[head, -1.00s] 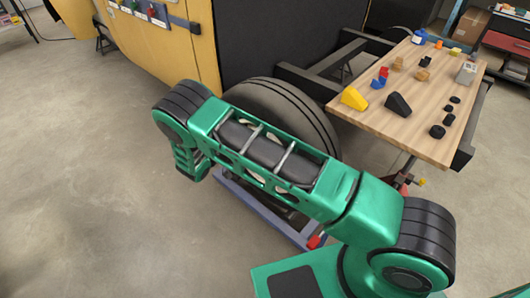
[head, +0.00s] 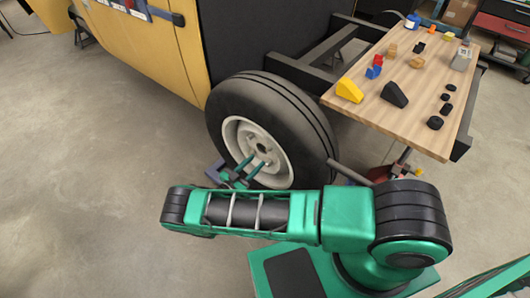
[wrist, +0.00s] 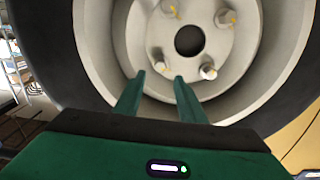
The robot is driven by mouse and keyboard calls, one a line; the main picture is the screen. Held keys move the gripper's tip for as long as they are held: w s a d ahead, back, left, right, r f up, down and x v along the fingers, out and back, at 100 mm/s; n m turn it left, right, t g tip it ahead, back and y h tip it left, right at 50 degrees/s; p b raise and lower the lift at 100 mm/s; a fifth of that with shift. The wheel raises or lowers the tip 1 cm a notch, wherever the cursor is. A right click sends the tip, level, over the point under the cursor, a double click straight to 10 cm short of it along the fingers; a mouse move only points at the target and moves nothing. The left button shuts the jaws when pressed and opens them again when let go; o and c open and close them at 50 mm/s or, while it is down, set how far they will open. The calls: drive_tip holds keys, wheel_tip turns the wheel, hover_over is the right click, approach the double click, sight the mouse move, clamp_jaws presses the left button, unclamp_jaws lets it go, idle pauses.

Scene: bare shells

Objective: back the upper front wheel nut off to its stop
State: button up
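The wheel (head: 318,135) has a black tyre and a cream rim (head: 231,133). In the wrist view its hub (wrist: 188,62) has a dark centre hole with several metal nuts around it, some with yellow marks. One nut (wrist: 160,66) lies just beyond my fingertips and another nut (wrist: 208,71) is to its right. Two more nuts (wrist: 226,18) (wrist: 170,9) show near the top edge. I cannot tell which is the upper front one. My gripper (wrist: 160,76) is open and empty, fingers pointing at the hub. It also shows before the rim in the head view (head: 256,162).
A wooden bench top (head: 372,108) at the right carries a yellow wedge (head: 348,90), a black wedge (head: 394,94) and small parts. Dark frame rails (head: 300,72) run behind the wheel. A yellow body panel (head: 150,45) is at the left. The floor at left is clear.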

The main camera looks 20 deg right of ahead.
sight(267, 151)
drive_tip(key=x, duration=0.8)
drive_tip(key=shift+w, duration=0.15)
clamp_jaws()
